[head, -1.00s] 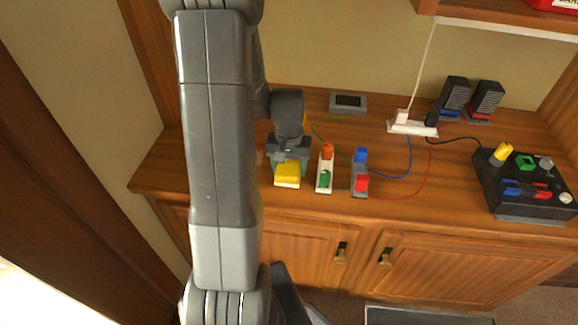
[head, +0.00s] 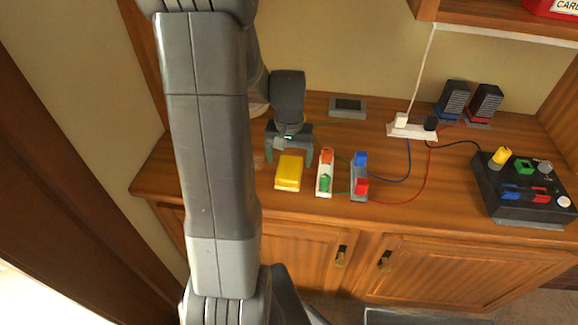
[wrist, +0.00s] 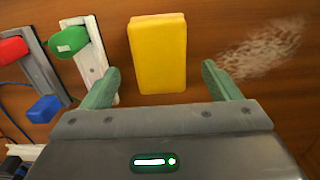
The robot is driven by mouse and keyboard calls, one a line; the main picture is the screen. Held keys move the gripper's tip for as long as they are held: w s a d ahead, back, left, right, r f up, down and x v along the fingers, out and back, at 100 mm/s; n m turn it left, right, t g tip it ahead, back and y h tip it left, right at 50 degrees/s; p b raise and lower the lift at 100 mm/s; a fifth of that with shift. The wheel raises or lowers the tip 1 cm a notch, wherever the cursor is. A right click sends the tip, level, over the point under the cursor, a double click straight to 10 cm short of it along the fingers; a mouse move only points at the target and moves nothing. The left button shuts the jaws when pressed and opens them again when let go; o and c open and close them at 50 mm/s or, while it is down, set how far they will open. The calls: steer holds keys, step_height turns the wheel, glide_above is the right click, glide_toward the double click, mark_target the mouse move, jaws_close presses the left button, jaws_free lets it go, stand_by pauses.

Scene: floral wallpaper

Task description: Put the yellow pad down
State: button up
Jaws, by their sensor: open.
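The yellow pad (head: 289,171) lies on the wooden cabinet top (head: 232,195), left of the white strip with the orange and green plugs. In the wrist view the yellow pad (wrist: 158,54) lies flat, with a pale edge at its top. My gripper (head: 289,155) is open and empty just behind the pad. In the wrist view my gripper (wrist: 160,82) shows its two green fingers spread wider than the pad, near its lower end and apart from it.
Close right of the pad stand a white strip (head: 325,189) with orange and green plugs and a grey strip (head: 359,194) with blue and red plugs. A black control box (head: 525,205) stands far right. Thin cables cross the top. A pale worn patch (wrist: 262,48) shows beside the pad.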

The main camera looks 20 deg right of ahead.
mark_target(289, 168)
step_height(289, 168, up, 7)
steer(key=shift+f, duration=0.2)
steer(key=shift+f, duration=0.1)
step_height(289, 168, down, 13)
steer(key=shift+r+b, duration=0.2)
steer(key=shift+b, duration=0.45)
steer(key=shift+r, duration=0.35)
steer(key=shift+p, duration=0.3)
